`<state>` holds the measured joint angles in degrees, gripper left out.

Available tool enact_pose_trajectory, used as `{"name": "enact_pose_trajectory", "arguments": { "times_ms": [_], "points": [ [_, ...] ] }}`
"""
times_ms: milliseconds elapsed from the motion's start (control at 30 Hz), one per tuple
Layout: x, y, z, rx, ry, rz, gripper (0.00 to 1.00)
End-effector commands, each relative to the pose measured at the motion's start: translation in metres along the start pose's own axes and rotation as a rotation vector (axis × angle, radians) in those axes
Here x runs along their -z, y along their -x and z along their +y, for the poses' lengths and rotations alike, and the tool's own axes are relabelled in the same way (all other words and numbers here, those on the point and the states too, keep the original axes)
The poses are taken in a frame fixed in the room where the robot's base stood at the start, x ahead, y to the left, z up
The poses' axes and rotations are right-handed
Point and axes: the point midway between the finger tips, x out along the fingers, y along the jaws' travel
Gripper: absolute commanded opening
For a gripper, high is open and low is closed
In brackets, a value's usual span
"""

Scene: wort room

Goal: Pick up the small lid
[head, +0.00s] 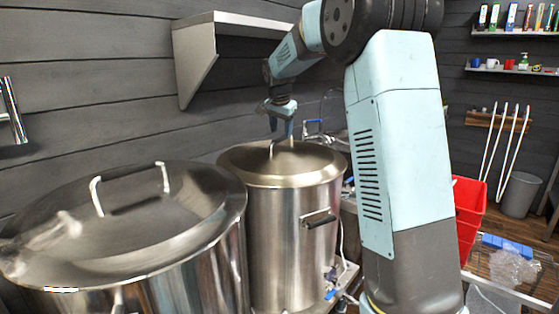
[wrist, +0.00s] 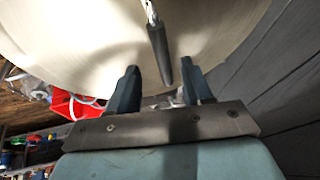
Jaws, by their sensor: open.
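The small lid (head: 300,165) is a shiny steel disc with an upright loop handle (head: 290,143). It sits on the smaller steel pot (head: 280,230), right of a bigger pot. My gripper (head: 281,127) is open and points down just above the lid's handle. In the wrist view the lid (wrist: 90,45) fills the upper part. Its handle (wrist: 158,48) runs down between the two fingertips of my gripper (wrist: 161,78), with a gap on both sides. I cannot tell how far the fingers reach down around the handle.
The bigger pot with its large lid (head: 130,215) and handle stands at the left front. A shelf (head: 240,25) juts from the wall above the pots. A red bin (head: 467,205) and a table with a blue item (head: 505,243) are at the right.

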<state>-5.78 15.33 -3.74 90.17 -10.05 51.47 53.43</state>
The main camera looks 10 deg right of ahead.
Motion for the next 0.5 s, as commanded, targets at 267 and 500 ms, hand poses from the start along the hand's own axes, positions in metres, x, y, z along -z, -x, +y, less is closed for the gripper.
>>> {"name": "enact_pose_trajectory", "arguments": {
  "times_ms": [267,500],
  "points": [
    [0.001,-0.014,0.0,-0.001,0.0,-0.001,0.5],
    [0.005,-0.043,-0.003,-0.002,0.0,-0.001,0.5]
  ]
}}
